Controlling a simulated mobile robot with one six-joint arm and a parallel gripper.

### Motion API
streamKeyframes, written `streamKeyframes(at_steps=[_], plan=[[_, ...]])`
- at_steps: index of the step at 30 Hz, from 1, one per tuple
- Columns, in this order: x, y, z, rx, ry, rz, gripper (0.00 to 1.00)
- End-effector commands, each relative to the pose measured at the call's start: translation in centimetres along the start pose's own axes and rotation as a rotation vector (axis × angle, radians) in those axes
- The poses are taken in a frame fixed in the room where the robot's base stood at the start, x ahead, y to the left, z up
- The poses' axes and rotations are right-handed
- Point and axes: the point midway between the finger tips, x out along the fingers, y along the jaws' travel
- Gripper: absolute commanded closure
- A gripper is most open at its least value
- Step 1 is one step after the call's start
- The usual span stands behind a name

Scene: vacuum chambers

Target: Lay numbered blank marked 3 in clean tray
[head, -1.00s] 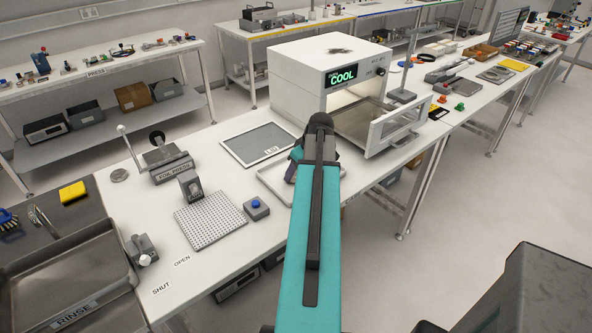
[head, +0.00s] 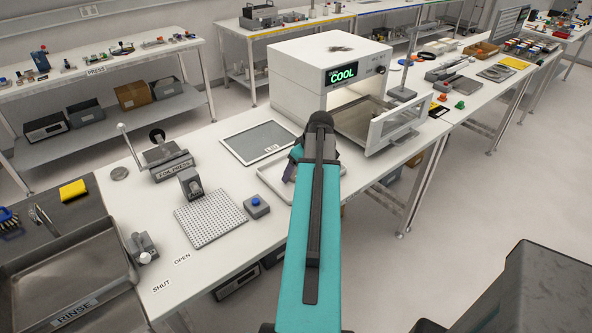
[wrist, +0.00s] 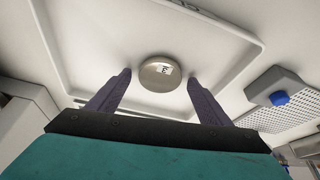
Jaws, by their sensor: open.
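A round metal blank (wrist: 160,74) lies on the floor of a shallow pale tray (wrist: 92,48) in the wrist view. A small white label with a dark mark is on its top; the mark is turned and too small to read surely. My gripper (wrist: 160,82) is open, with one dark finger to each side of the blank and a gap between each finger and it. In the head view the tray (head: 272,184) is partly covered by my arm and gripper (head: 291,171), and the blank is hidden.
A lid panel (head: 259,142) lies behind the tray, and a white oven reading COOL (head: 300,88) stands with its door open at right. A blue-button box (head: 256,206) and a perforated plate (head: 210,218) are left of the tray. A foil press (head: 165,162) stands farther left.

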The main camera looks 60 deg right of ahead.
Motion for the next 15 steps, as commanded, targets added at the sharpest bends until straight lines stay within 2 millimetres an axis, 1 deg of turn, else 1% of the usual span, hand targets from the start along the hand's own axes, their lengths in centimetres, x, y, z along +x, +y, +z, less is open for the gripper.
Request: streamKeyframes(at_steps=[8,15], plan=[[-1.6,0.0,0.0,0.001,0.001,0.001,0.28],[-4.1,0.0,-0.1,0.0,0.001,0.002,0.28]])
